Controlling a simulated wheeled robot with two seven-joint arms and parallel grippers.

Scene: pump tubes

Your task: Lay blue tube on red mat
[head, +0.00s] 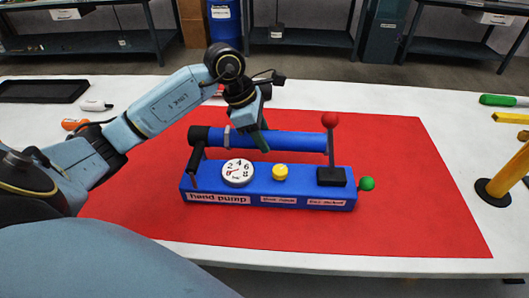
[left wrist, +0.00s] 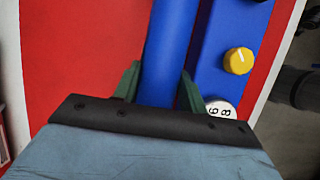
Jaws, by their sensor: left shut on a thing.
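The blue tube (head: 295,141) lies level along the back of the blue hand pump (head: 270,178), with a black cap at its left end. My left gripper (head: 262,142) reaches down from above and is shut on the tube near its middle. In the left wrist view the tube (left wrist: 168,50) runs between the two green fingers. I cannot tell whether the tube still rests on the pump's supports. The red mat (head: 420,190) lies under the pump, with bare areas to the left, right and behind. My right gripper is not in view.
The pump has a gauge (head: 237,172), a yellow knob (head: 280,172) and an upright lever with a red ball (head: 330,119). A black tray (head: 42,91) lies at the back left of the white table. A yellow post (head: 505,173) stands at the right edge.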

